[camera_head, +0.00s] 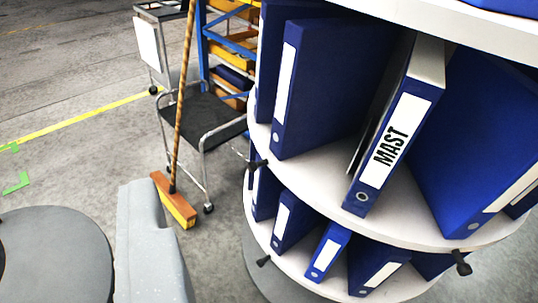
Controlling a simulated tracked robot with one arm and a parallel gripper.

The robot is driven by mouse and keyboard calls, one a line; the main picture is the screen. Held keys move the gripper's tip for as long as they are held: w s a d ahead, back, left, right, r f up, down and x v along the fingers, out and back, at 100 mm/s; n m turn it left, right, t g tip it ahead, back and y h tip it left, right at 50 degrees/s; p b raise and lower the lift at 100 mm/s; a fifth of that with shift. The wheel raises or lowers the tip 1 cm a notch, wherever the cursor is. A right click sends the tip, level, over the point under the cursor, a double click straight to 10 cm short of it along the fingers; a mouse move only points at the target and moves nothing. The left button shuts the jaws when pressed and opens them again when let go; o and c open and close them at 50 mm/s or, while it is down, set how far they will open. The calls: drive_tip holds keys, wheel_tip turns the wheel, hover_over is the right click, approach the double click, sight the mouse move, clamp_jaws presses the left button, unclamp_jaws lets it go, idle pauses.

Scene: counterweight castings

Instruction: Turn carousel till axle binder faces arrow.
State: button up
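A binder carousel (415,222) with round white shelves fills the right of the view. Blue binders stand on its shelves. One binder (395,140) on the upper visible shelf has a white spine label reading MAST and faces roughly toward me. Another blue binder (320,85) stands left of it, with no readable text on its label. A large blue binder (475,140) is to the right, its label turned away. No label reading AXLE can be made out, and no arrow is seen. Black knobs stick out at the shelf edges, one at the left (257,162). My gripper is not in view.
A broom (175,200) leans against a chair-like cart (200,120) left of the carousel. A blue rack (230,45) with yellow bins stands behind. A yellow line (85,120) and green marks cross the grey floor. Open floor lies at the left.

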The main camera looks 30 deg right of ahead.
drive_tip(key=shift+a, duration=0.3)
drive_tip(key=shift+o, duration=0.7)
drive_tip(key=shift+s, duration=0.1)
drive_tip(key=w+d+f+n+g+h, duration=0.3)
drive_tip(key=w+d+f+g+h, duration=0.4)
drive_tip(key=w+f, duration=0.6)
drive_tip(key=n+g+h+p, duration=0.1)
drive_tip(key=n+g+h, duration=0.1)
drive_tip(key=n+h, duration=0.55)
approach(251, 169)
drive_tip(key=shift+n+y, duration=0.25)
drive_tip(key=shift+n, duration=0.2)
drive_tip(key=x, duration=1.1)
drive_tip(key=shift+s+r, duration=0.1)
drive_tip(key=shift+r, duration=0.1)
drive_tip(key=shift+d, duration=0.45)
